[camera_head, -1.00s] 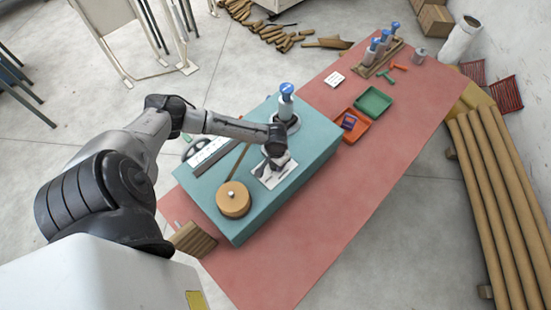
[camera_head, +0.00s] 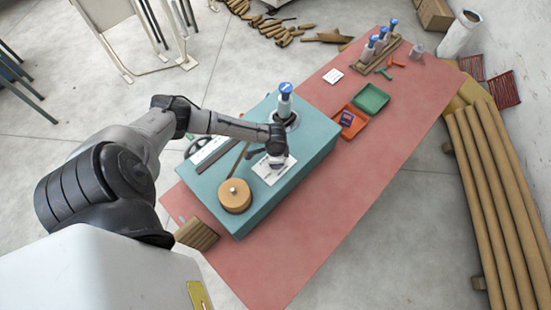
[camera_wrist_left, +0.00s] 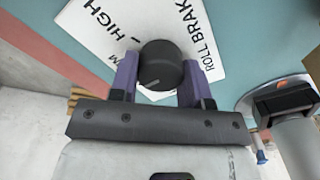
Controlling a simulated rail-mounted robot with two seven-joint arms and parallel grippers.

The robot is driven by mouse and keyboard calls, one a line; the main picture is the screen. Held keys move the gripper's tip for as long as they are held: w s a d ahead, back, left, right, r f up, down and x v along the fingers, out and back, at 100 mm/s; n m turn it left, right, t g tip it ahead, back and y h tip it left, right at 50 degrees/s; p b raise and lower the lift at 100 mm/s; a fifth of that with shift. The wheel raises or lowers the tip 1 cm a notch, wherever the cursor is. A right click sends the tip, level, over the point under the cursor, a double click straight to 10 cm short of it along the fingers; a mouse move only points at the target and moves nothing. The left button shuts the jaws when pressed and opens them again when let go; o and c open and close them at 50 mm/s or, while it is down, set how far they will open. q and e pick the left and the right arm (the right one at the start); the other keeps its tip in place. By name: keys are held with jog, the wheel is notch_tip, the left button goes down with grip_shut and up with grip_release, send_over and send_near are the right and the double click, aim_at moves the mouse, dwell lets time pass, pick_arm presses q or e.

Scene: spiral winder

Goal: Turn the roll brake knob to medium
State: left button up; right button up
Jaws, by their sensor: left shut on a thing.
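The roll brake knob (camera_wrist_left: 161,64) is a dark round cap in the left wrist view, standing over a white label card (camera_wrist_left: 92,28). The card shows "HIGH", a partly hidden word ending in "M", and part of "ROLL BRAKE". A short pale mark on the knob points toward the gripper body and slightly left. The fingers of my left gripper (camera_wrist_left: 160,82) stand on both sides of the knob and are shut on it. In the head view my left gripper (camera_head: 277,160) is over the card (camera_head: 268,176) on the teal machine, hiding the knob. My right gripper is not seen.
The teal machine top (camera_head: 222,182) also carries a tan roll (camera_head: 235,196) and a grey post with a blue top (camera_head: 285,103). An orange tray (camera_head: 350,122) and a green tray (camera_head: 371,99) lie beside it on the red mat (camera_head: 330,210), whose front is clear.

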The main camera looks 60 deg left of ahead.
pick_arm(q)
jog(key=shift+m, duration=0.3)
dwell(0.4)
jog(key=o, duration=0.9)
jog(key=shift+o, duration=0.2)
notch_tip(320, 180, up, 14)
jog(key=b, duration=0.1)
jog(key=shift+f, duration=0.1)
dwell(0.4)
